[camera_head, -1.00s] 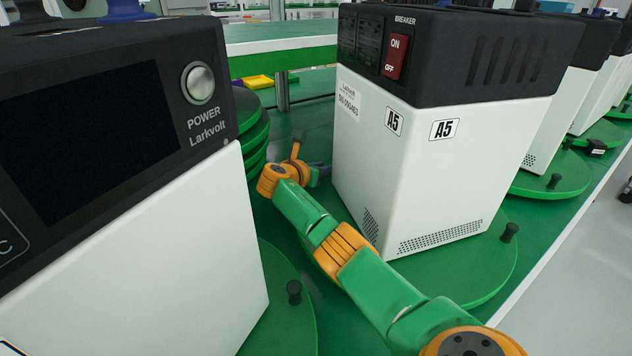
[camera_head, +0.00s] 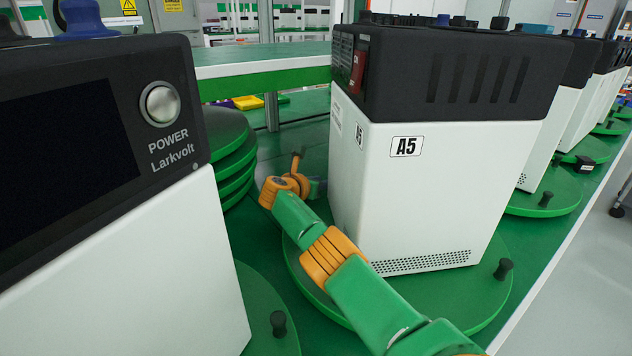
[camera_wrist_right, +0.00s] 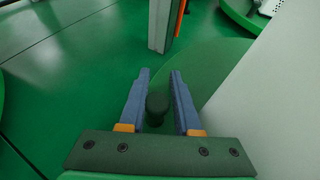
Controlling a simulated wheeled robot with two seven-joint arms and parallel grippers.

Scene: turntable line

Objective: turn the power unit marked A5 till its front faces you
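The power unit marked A5 (camera_head: 430,190) stands upright on a round green turntable (camera_head: 490,290). Its white side with the A5 label is turned mostly toward me. Its face with the red switch (camera_head: 357,72) points left and shows only at a sharp slant; the front is not seen. My right gripper (camera_head: 318,188) is low by the unit's left edge, its fingers partly hidden in the head view. In the right wrist view, its blue fingers (camera_wrist_right: 160,85) stand apart on either side of a dark peg (camera_wrist_right: 157,104), with gaps showing. My left gripper is out of view.
Another power unit (camera_head: 110,190) stands close at left on its turntable, with a black peg (camera_head: 278,323). Green discs (camera_head: 232,160) are stacked behind it. More units (camera_head: 575,115) line up at right. A second black peg (camera_head: 503,268) is on the A5 turntable's right.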

